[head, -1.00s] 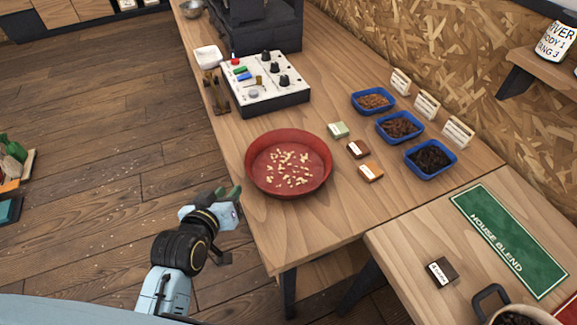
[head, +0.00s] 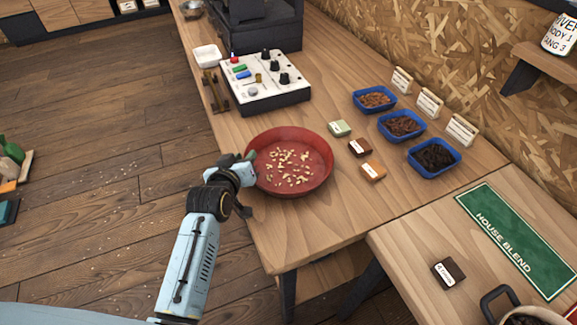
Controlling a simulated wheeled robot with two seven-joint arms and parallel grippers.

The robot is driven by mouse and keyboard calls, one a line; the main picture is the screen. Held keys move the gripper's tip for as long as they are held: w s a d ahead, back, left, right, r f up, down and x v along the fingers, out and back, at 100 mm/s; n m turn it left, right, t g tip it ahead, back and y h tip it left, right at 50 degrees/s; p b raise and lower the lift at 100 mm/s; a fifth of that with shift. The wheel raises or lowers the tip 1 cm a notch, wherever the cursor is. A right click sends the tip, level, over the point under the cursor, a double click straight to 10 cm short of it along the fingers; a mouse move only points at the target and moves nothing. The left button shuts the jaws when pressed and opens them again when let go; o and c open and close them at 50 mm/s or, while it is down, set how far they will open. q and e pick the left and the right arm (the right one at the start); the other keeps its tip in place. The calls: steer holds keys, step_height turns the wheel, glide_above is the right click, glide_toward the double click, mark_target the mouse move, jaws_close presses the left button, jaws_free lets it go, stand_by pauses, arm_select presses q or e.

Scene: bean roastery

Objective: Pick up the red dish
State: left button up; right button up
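The red dish (head: 318,178) is round and shallow and stands upright on the wooden table, with several pale flakes scattered on its bottom. My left gripper (head: 246,168) is at the dish's left rim in the head view. Its green-tipped fingers are partly hidden by the gripper body and overlap the rim. I cannot tell whether they are shut on the rim or still apart. My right gripper is not in view.
A white control box (head: 262,82) with knobs stands behind the dish. Table in front of the dish is clear.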

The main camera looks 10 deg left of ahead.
arm_select(q)
steer(key=shift+w+f, duration=0.2)
steer(key=shift+w, duration=0.35)
jaws_close()
steer(key=shift+r, duration=0.15)
